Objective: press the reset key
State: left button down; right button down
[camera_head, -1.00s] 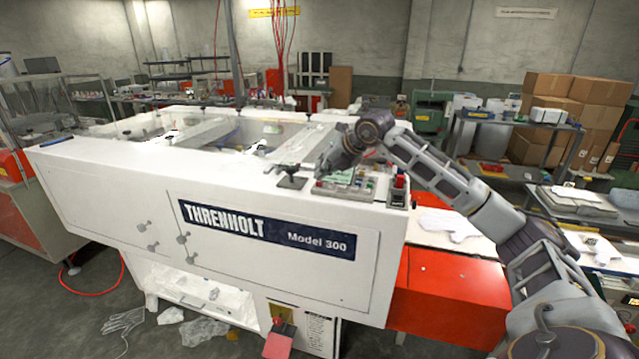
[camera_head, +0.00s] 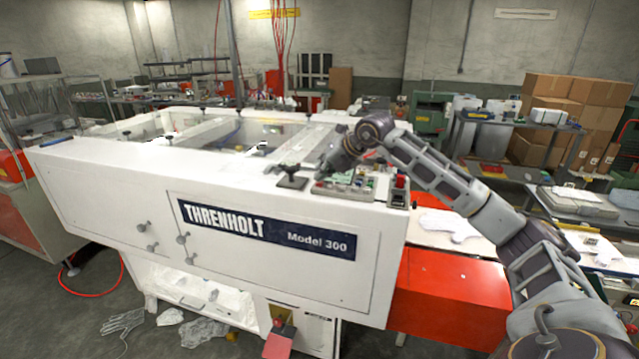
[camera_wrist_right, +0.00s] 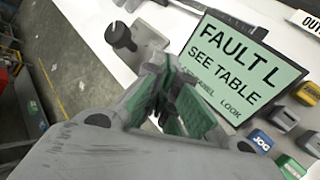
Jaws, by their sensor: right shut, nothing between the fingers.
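The control panel (camera_head: 345,190) sits on the right end of the white machine's top, with small coloured keys on it. In the right wrist view a green display (camera_wrist_right: 243,70) reads "FAULT L SEE TABLE". A blue JOG key (camera_wrist_right: 262,139), grey keys (camera_wrist_right: 285,118) and a green key (camera_wrist_right: 290,166) lie beside it. I cannot make out which key is reset. My right gripper (camera_wrist_right: 172,88) is shut and empty, its green-padded fingers in front of the display's left edge; it also shows low over the panel in the head view (camera_head: 324,172). My left gripper is out of view.
A black knob (camera_head: 291,177) stands left of the panel; it shows in the wrist view too (camera_wrist_right: 121,37). A red switch (camera_head: 400,187) stands at the panel's right. The machine's front reads THRENHOLT Model 300. Gloves (camera_head: 205,330) lie on the floor.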

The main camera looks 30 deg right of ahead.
jog(key=shift+f, duration=0.15)
jog(key=shift+r, duration=0.2)
dwell(0.4)
jog(key=shift+r+p, duration=0.5)
jog(key=shift+r, duration=0.2)
jog(key=shift+r+p, duration=1.85)
jog(key=shift+r, duration=0.7)
jog(key=shift+f, duration=0.1)
